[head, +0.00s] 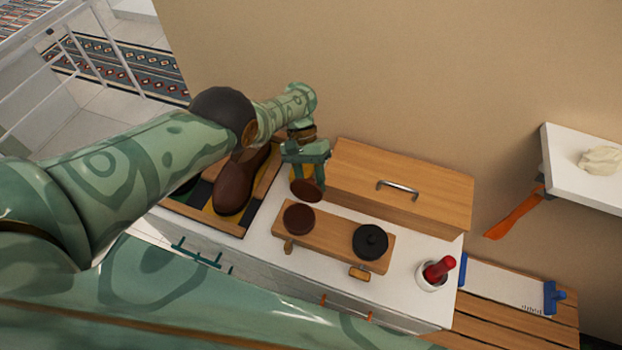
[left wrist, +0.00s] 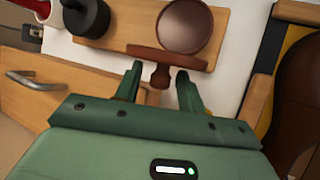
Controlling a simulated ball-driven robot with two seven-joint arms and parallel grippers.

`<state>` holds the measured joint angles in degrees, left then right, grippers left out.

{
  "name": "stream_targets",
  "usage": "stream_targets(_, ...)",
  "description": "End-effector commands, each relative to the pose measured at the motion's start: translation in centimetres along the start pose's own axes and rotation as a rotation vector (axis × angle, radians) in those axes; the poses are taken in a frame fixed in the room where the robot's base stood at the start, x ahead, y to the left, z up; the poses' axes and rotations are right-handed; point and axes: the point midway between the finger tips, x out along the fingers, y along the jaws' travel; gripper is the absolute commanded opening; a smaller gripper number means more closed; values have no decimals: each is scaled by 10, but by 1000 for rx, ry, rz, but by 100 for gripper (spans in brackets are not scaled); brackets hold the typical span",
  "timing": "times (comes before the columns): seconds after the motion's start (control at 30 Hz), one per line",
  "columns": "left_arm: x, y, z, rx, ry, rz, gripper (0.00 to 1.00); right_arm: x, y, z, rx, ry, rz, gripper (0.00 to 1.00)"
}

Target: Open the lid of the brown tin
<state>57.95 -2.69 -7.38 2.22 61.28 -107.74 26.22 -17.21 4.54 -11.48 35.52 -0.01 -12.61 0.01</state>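The brown tin (head: 298,219) stands open on a small wooden board; in the left wrist view the tin (left wrist: 185,27) shows its round, dark inside. Its brown lid (head: 307,191) is off the tin, tilted, just under my left gripper (head: 305,172). In the left wrist view the lid (left wrist: 185,60) is nearly edge-on, with its knob (left wrist: 160,76) pointing between the fingers of my left gripper (left wrist: 159,77). The fingers are apart, with a gap visible on each side of the knob. Whether anything supports the lid is unclear. My right gripper is not in view.
A black lidded pot (head: 370,241) shares the wooden board (head: 333,236). A wooden box (head: 400,180) with a metal handle stands behind. Brown shoes (head: 240,183) lie in a tray to the left. A white mortar with red pestle (head: 438,270) stands right, near the counter's edge.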

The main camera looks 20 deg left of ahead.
Motion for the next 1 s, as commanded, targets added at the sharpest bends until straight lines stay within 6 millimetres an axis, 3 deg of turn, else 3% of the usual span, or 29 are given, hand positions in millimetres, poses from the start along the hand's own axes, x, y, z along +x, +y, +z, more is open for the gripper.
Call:
stream_targets(0.37,-9,0,-1,0,4,1,40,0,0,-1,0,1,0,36)
stream_targets(0.8,-99,-1,-2,0,4,1,40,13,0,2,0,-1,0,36)
stream_targets(1.0,-118,0,-1,0,2,1,40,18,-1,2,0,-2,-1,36)
